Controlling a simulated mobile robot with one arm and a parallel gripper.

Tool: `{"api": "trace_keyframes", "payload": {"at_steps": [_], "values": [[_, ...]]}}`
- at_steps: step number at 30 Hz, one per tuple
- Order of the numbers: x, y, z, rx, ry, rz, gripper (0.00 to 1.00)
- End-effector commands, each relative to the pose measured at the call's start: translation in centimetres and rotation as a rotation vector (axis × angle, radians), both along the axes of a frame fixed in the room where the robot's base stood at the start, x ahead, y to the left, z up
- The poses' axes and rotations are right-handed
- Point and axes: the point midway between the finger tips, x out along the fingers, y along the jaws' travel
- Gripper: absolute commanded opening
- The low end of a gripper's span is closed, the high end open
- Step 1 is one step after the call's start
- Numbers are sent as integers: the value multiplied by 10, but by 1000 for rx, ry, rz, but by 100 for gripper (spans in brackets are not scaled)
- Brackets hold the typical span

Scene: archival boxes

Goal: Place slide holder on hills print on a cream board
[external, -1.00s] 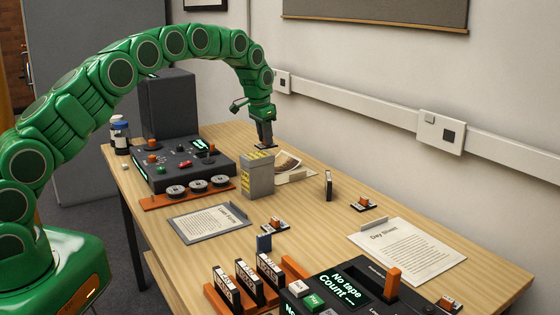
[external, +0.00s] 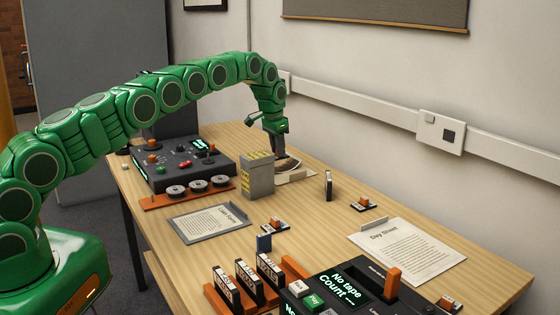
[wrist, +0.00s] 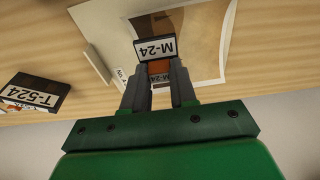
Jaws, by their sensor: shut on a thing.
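My gripper (external: 280,153) is over the far part of the table, pointing down at the hills print. In the wrist view my gripper (wrist: 158,95) is shut on the slide holder (wrist: 155,47), which has a white M-24 label and an orange part between the fingers. The hills print on a cream board (wrist: 207,45) lies under the holder in that view. The board also shows in the external view (external: 300,174), partly hidden by the grey box and my gripper. I cannot tell whether the holder touches the print.
A grey box with yellow labels (external: 257,177) stands close in front of the print. A dark console (external: 180,165) is to its left. A dark T-524 piece (wrist: 35,92) lies left of the board in the wrist view.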

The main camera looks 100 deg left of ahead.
Motion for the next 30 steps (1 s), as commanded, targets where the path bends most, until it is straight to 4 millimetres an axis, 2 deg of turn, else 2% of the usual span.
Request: {"api": "trace_keyframes", "payload": {"at_steps": [5,22,30], "values": [[4,7,-5,6,-3,-1,0],[7,10,-16,-1,-1,-1,0],[6,10,-37,0,-1,0,0]]}}
